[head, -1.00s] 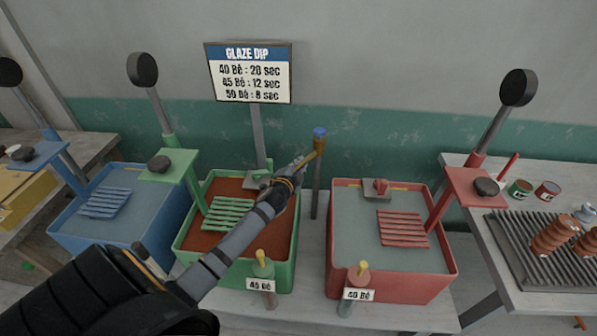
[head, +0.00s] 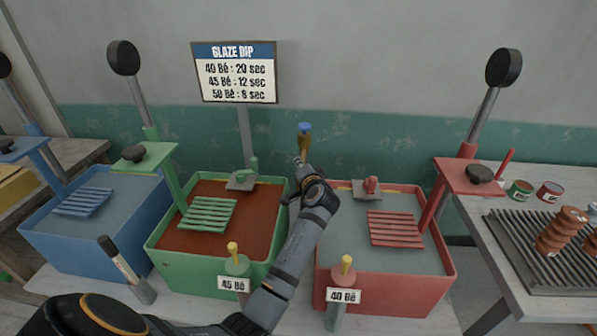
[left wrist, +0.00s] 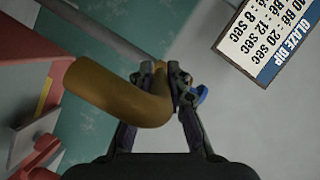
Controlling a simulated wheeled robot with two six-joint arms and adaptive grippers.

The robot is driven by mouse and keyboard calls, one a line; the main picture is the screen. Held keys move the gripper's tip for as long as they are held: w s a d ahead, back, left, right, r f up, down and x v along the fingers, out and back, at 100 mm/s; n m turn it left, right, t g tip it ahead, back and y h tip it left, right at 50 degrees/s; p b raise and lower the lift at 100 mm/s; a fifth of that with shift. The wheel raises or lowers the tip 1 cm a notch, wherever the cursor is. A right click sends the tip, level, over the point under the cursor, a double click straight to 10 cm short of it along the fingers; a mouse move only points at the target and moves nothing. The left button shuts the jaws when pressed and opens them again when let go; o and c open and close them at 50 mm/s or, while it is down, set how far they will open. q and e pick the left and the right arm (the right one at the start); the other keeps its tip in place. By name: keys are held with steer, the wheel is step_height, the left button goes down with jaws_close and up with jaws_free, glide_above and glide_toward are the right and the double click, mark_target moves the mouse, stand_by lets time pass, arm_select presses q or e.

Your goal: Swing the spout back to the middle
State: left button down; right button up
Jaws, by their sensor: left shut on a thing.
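The brass spout (head: 304,146), topped by a blue knob, stands behind and between the green tank (head: 160,258) and the red tank (head: 452,272). My left gripper (head: 300,166) is shut on the spout, reaching it from the front. The spout appears to point forward, toward me, over the gap between the tanks; the gripper hides its outer end in the head view. In the left wrist view the spout (left wrist: 120,95) shows as a bent brass pipe, with the gripper fingertips (left wrist: 165,78) closed around it. My right gripper is not in view.
The green tank holds brown glaze, the red tank grey glaze. A blue tank (head: 60,243) stands at left. Tall levers rise behind the tanks, and short posts labelled 45 Bé (head: 233,284) and 40 Bé (head: 344,295) stand in front. A glaze sign (head: 236,72) stands behind.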

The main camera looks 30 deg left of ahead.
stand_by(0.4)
arm_select(q)
steer(key=c, duration=1.3)
jaws_free()
steer(key=shift+r, duration=0.1)
